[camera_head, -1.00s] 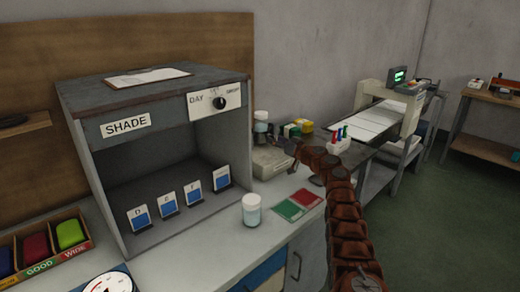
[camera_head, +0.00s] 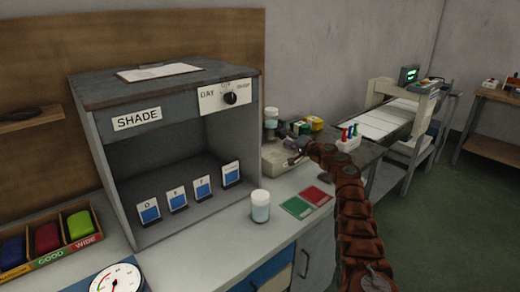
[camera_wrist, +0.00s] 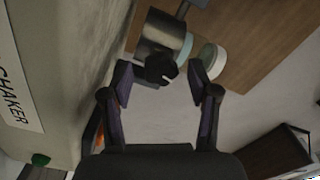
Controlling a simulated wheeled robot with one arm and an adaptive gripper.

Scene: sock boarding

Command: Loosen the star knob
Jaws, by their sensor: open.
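The star knob (camera_wrist: 163,68) is small, dark and lobed. In the wrist view it sits at the end of a grey metal cylinder (camera_wrist: 168,34), beside a jar with a pale lid (camera_wrist: 209,60). My gripper (camera_wrist: 160,76) is open, with one finger on each side of the knob and a visible gap to each. In the head view, my gripper (camera_head: 297,147) is at the pale shaker (camera_head: 279,163), which holds a jar (camera_head: 271,114). The knob is too small and too covered to make out there.
The shaker body with its SHAKER label (camera_wrist: 15,90) stands close on the wrist view's left. A loose jar (camera_head: 260,206) and a red-green card (camera_head: 307,202) are on the counter.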

